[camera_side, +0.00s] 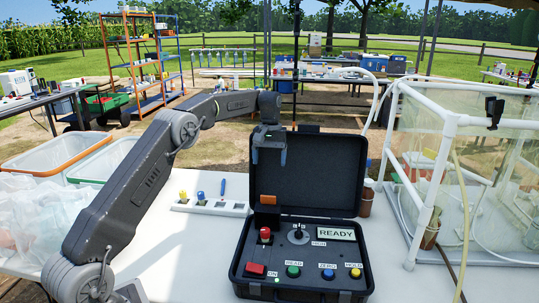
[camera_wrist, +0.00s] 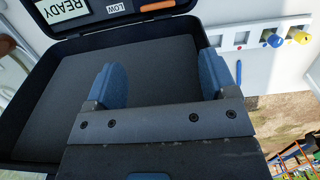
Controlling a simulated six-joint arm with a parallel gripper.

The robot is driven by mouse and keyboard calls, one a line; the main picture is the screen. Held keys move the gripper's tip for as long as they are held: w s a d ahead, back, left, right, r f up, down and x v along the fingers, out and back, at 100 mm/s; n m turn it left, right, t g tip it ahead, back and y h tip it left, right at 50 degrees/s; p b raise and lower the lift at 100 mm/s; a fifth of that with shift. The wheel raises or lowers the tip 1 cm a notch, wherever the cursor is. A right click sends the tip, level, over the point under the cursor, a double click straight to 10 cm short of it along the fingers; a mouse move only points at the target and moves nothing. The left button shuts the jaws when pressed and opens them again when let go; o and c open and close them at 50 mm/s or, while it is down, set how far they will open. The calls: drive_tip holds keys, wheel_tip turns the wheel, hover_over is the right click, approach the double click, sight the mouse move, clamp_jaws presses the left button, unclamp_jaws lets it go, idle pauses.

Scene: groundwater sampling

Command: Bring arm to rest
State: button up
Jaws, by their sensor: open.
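My gripper (camera_side: 269,157) hangs from my arm, fingers down, in front of the open lid of a black instrument case (camera_side: 304,180) in the side view. In the wrist view my gripper's two blue fingers (camera_wrist: 158,82) are spread wide with nothing between them, and the dark lid lining shows behind them. The case's display (camera_side: 336,234) reads READY. Its panel holds a red-capped piece (camera_side: 265,236), a black knob (camera_side: 298,235), and red, green, blue and yellow buttons along the front.
A white rack (camera_side: 211,207) with a yellow and a blue capped item stands left of the case. A brown bottle (camera_side: 366,198) and a white-framed clear enclosure (camera_side: 446,123) are at right. Bag-lined bins (camera_side: 45,150) are at left.

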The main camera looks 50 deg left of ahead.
drive_tip(key=shift+r, duration=0.7)
drive_tip(key=s+d+r+m+t+y, duration=0.1)
drive_tip(key=s+d+r+m+t, duration=0.25)
drive_tip(key=s+d+r, duration=1.05)
drive_tip(key=s+d+f+m+t, duration=0.1)
drive_tip(key=s+d+f, duration=0.3)
drive_tip(key=s, duration=0.6)
drive_tip(key=s+d+f+m+t, duration=0.2)
drive_tip(key=s+d+f+m, duration=0.2)
drive_tip(key=s, duration=0.5)
drive_tip(key=shift+s+d, duration=0.35)
drive_tip(key=shift+d, duration=0.1)
